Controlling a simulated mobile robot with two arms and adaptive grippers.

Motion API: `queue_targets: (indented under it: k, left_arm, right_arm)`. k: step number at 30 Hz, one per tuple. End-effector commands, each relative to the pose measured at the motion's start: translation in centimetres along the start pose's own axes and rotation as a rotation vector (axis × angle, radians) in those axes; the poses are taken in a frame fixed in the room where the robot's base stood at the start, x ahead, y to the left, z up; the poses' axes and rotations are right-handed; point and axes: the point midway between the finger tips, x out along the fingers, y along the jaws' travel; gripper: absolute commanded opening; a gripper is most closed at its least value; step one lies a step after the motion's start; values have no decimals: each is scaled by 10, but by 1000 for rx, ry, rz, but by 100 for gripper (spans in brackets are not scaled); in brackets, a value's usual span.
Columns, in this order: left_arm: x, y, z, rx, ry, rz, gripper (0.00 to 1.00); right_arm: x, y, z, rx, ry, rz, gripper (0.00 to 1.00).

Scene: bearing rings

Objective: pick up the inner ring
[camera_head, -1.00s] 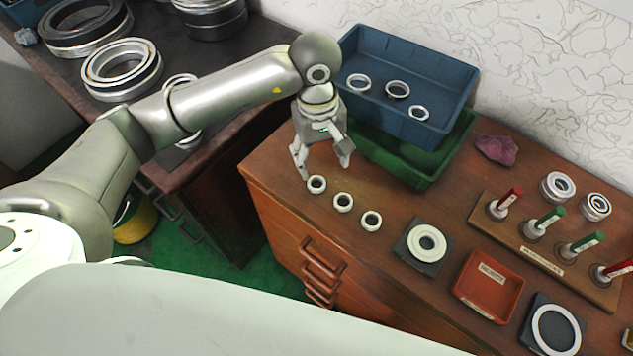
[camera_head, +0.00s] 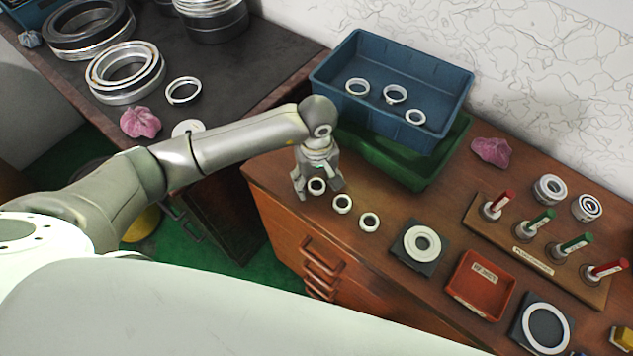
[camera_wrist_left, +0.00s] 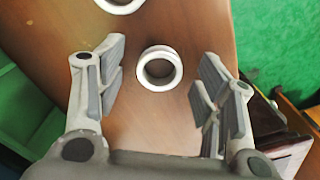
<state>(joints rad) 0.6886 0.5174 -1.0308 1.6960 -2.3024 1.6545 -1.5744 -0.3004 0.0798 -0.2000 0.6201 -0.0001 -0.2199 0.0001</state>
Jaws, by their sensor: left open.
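Three small white rings lie in a row on the brown cabinet top; which of them is the inner ring I cannot tell. The nearest to my left gripper (camera_head: 318,190) is the leftmost ring (camera_head: 317,186), then a middle ring (camera_head: 342,203) and a right ring (camera_head: 369,222). My left gripper is open above the leftmost ring, pointing down. In the left wrist view (camera_wrist_left: 160,90) the ring (camera_wrist_left: 160,52) lies between the spread fingers, a little beyond the tips, touching neither. My right gripper is not in view.
A blue bin (camera_head: 440,135) with three rings sits in a green bin (camera_head: 425,180) behind the gripper. To the right are a dark pad with a ring (camera_head: 422,241), a red tray (camera_head: 480,310) and a wooden peg rack (camera_head: 515,258). A dark table (camera_head: 270,45) stands at left.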

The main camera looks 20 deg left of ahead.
Motion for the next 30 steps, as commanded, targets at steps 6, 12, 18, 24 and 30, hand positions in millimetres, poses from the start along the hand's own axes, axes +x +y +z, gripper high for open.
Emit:
queue_targets:
  k: [6,12,18,24,30]
  left_arm:
    - [1,0,0,0,0,1,61]
    - [1,0,0,0,0,1,37]
    - [1,0,0,-1,0,1,11]
    - [1,0,0,-1,1,1,11]
    - [-4,1,-1,-1,3,3,11]
  right_arm:
    - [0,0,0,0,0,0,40]
    - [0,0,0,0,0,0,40]
    - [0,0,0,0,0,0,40]
    - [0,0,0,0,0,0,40]
    - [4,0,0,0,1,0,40]
